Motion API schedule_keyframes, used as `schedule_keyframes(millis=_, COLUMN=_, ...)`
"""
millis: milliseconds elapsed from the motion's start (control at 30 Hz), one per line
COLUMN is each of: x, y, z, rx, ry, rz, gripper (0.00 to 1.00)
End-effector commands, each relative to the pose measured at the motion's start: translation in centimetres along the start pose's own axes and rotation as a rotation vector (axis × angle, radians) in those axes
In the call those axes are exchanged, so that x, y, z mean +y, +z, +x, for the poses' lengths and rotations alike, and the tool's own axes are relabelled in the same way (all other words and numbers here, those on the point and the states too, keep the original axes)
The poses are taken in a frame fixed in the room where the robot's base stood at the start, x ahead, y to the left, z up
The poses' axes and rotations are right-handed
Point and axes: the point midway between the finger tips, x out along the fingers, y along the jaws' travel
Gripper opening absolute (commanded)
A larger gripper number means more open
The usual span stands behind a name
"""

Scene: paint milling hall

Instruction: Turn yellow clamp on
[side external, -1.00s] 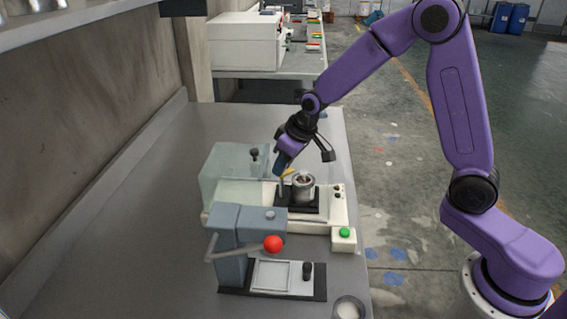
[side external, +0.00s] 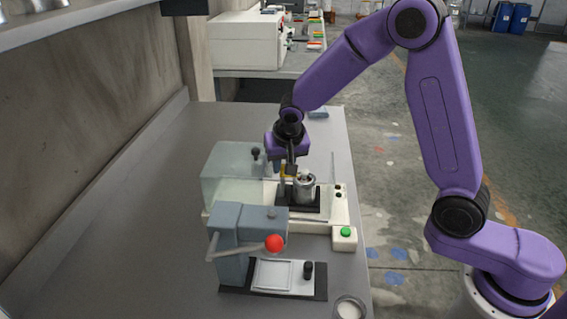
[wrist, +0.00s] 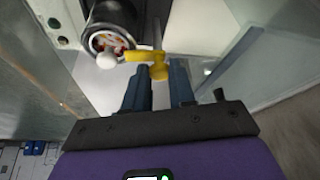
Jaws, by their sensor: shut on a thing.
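The yellow clamp (wrist: 143,56) is an arm with a round hub, beside a metal can (wrist: 110,42) in the wrist view. Its arm reaches left over the can's rim towards a white ball-shaped piece (wrist: 106,60). My gripper (wrist: 159,80) has its two dark fingers on either side of the hub and is shut on the clamp. In the side external view my gripper (side external: 290,168) points down just behind the can (side external: 304,187), and only a bit of yellow (side external: 284,170) shows there. The can stands upright on a black plate of the white machine.
A clear guard (side external: 230,174) stands left of the can. A grey press (side external: 242,235) with a red-knobbed lever (side external: 274,243) stands in front. A green button (side external: 345,232) is at the machine's right corner. The bench is clear at left.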

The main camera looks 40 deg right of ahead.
Motion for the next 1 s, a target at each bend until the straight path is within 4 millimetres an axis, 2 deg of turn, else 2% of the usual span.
schedule_keyframes(millis=300, x=-0.01, y=0.01, z=0.02, rx=-0.002, ry=0.038, rz=0.090, gripper=0.00)
schedule_keyframes(millis=767, x=0.00, y=0.01, z=0.04, rx=-0.002, ry=0.042, rz=0.102, gripper=0.00)
schedule_keyframes(millis=800, x=0.00, y=0.01, z=0.04, rx=-0.002, ry=0.042, rz=0.102, gripper=0.31)
schedule_keyframes(millis=867, x=0.00, y=0.01, z=0.04, rx=-0.002, ry=0.042, rz=0.102, gripper=0.50)
schedule_keyframes(millis=1000, x=-0.02, y=0.01, z=0.03, rx=-0.002, ry=0.041, rz=0.101, gripper=0.50)
